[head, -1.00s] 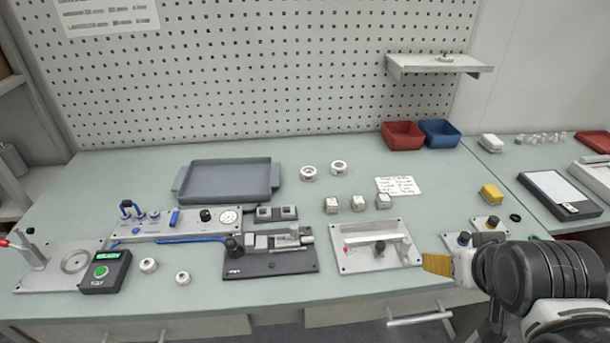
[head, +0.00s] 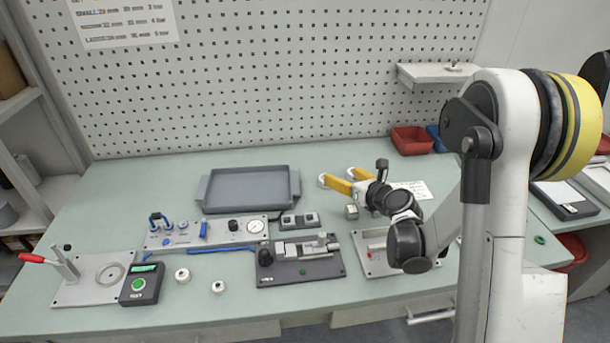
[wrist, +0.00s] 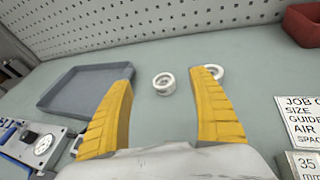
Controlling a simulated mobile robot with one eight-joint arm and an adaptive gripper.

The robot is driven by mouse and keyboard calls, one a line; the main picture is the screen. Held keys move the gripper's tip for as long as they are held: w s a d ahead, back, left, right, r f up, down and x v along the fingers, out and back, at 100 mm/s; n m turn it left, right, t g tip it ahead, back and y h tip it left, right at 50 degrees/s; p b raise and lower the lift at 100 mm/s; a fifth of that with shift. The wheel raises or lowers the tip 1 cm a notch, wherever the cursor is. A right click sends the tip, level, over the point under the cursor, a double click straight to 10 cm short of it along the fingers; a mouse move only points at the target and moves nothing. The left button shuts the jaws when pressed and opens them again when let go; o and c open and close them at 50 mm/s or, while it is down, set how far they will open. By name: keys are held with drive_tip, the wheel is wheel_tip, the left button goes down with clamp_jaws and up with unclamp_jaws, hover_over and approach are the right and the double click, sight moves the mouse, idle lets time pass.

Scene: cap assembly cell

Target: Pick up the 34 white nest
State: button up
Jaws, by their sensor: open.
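Two white rings, which look like nests, lie on the bench behind my gripper. No 34 marking is readable on either. In the wrist view the left white ring (wrist: 164,84) shows whole, between my fingers in the picture. The right white ring (wrist: 216,71) is partly hidden by my right finger. My gripper (wrist: 163,71) is open and empty, its yellow fingers spread. In the head view my gripper (head: 341,182) reaches toward the back of the bench, and its fingers partly cover both rings. Two smaller white rings (head: 182,275) lie at the front left.
A grey tray (head: 250,208) lies to the left of the rings. A paper card (wrist: 303,118) and a block marked 35 mm (wrist: 302,166) are to the right. A red bin (head: 411,140) stands at the back right. Fixtures (head: 300,270) fill the front. Bench around the rings is clear.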

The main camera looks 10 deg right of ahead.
sight(323, 176)
drive_tip(key=f, duration=0.1)
drive_tip(key=f+n+g, duration=0.1)
drive_tip(key=f, duration=0.1)
drive_tip(key=shift+a, duration=0.35)
drive_tip(key=b+x, duration=0.1)
drive_tip(key=x, duration=0.4)
drive_tip(key=b+x, duration=0.1)
drive_tip(key=x, duration=0.1)
drive_tip(key=b+x, duration=0.1)
drive_tip(key=x, duration=0.1)
drive_tip(key=shift+w+d+f+b, duration=0.15)
drive_tip(key=shift+w+f+b, duration=0.15)
drive_tip(key=shift+b, duration=0.05)
drive_tip(key=shift+w, duration=0.4)
drive_tip(key=c, duration=1.3)
